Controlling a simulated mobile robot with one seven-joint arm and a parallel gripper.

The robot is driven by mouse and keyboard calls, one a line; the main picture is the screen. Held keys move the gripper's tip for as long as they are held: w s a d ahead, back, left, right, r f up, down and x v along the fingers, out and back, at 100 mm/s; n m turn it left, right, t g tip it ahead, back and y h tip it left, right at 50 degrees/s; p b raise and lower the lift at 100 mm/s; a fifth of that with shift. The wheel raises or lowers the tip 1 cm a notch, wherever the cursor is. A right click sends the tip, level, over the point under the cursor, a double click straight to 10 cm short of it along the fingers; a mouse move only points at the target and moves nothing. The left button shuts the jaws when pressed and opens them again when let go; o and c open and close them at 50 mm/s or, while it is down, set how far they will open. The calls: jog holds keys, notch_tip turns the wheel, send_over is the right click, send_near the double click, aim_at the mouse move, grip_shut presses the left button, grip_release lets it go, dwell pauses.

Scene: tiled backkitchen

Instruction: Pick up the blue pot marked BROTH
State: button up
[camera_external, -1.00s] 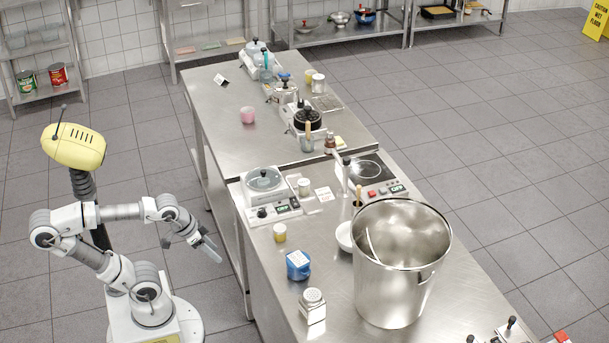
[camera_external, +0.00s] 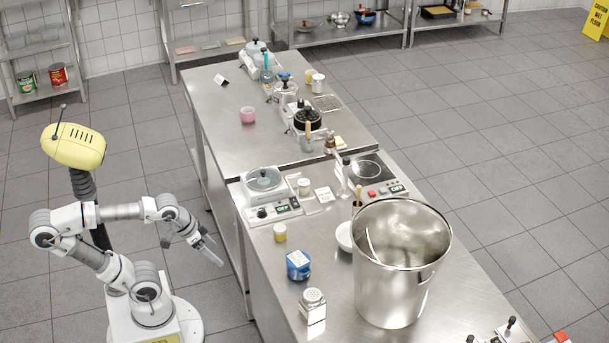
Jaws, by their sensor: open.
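A small blue pot (camera_external: 299,268) with a white label on top stands near the left edge of the front steel table. The writing on the label is too small to read. My gripper (camera_external: 212,252) is open and empty. It hangs over the floor to the left of the table, apart from the blue pot, with its fingers pointing down and to the right.
A large steel stockpot (camera_external: 392,290) stands right of the blue pot, with a white bowl (camera_external: 345,236) beside it. A metal shaker (camera_external: 313,314) is in front and a small yellow jar (camera_external: 280,232) behind.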

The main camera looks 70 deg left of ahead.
aim_at(304, 275)
jog(key=shift+o, duration=0.2)
jog(key=w+r+n+g+h+p, duration=0.1)
jog(key=w+n+h+p, duration=0.3)
jog(key=w+n+p, duration=0.1)
jog(key=w+r+n+g+h+p, duration=0.1)
jog(key=w+n+h+p, duration=0.3)
jog(key=w, duration=0.5)
jog(key=w+a+r+n+g+h+p, duration=0.1)
jog(key=w+n+g+h+p, duration=0.2)
jog(key=w+n+h+p, duration=0.2)
jog(key=shift+w+r+n+p, duration=0.1)
jog(key=shift+w+n+p, duration=0.5)
jog(key=shift+n, duration=0.45)
jog(key=shift+w+r+n+p, duration=0.1)
jog(key=shift+w+n+p, duration=0.25)
jog(key=shift+n+p, duration=0.55)
jog(key=shift+w+f+n+h, duration=0.15)
jog(key=shift+w+n+h, duration=0.2)
jog(key=shift+n, duration=0.1)
jog(key=b+x, duration=0.2)
jog(key=x, duration=1.5)
jog(key=shift+w+f, duration=0.15)
jog(key=c, duration=1.4)
